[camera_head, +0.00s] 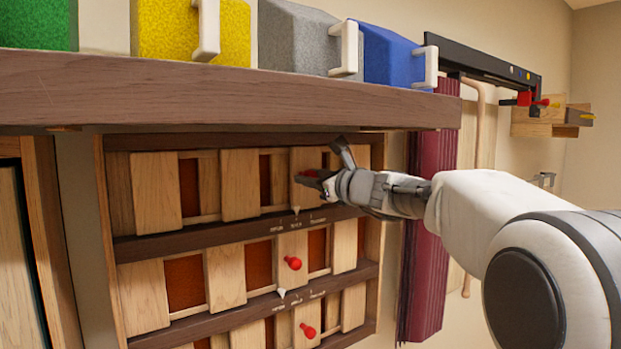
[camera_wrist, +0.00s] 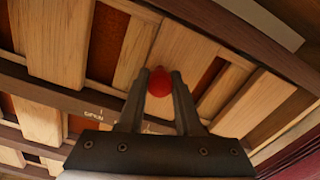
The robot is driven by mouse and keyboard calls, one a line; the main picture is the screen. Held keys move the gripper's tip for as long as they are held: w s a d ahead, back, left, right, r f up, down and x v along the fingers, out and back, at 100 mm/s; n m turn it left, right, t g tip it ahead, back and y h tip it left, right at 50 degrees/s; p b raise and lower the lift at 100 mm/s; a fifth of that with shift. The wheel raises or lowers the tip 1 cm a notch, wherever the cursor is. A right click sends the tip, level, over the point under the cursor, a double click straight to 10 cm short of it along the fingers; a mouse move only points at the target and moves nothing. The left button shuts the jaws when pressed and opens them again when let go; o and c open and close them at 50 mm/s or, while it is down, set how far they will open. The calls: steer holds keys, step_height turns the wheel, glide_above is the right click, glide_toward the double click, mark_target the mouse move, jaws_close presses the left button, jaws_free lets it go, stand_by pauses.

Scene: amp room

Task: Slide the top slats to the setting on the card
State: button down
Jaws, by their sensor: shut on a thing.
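The top slat row shows in the head view as pale wooden slats (camera_head: 240,185) over dark orange gaps. My gripper (camera_head: 322,177) is at the right part of this row. In the wrist view its two fingers (camera_wrist: 160,90) are shut around the red knob (camera_wrist: 159,76) of a top slat (camera_wrist: 178,48). The knob also shows partly in the head view (camera_head: 309,173). A small white pointer (camera_head: 295,210) sits below this slat, near the middle mark on the dark rail (camera_head: 240,232). One mark in the wrist view reads like "OPEN". I cannot make out a setting card.
Two lower slat rows have red knobs, one in the middle row (camera_head: 293,262) and one in the bottom row (camera_head: 308,330). A wooden shelf (camera_head: 230,95) with coloured bins overhangs the top row. A maroon pleated panel (camera_head: 428,250) hangs close on the right.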

stand_by(0.3)
steer(key=w+d, duration=0.1)
steer(key=d, duration=0.1)
steer(key=w+d+p, duration=0.1)
steer(key=shift+w+d, duration=0.2)
steer(key=shift+d, duration=0.2)
steer(key=c, duration=0.6)
jaws_free()
steer(key=shift+w+d, duration=0.1)
steer(key=shift+d, duration=0.05)
steer(key=b+v, duration=0.4)
steer(key=v, duration=1.3)
steer(key=shift+s, duration=0.3)
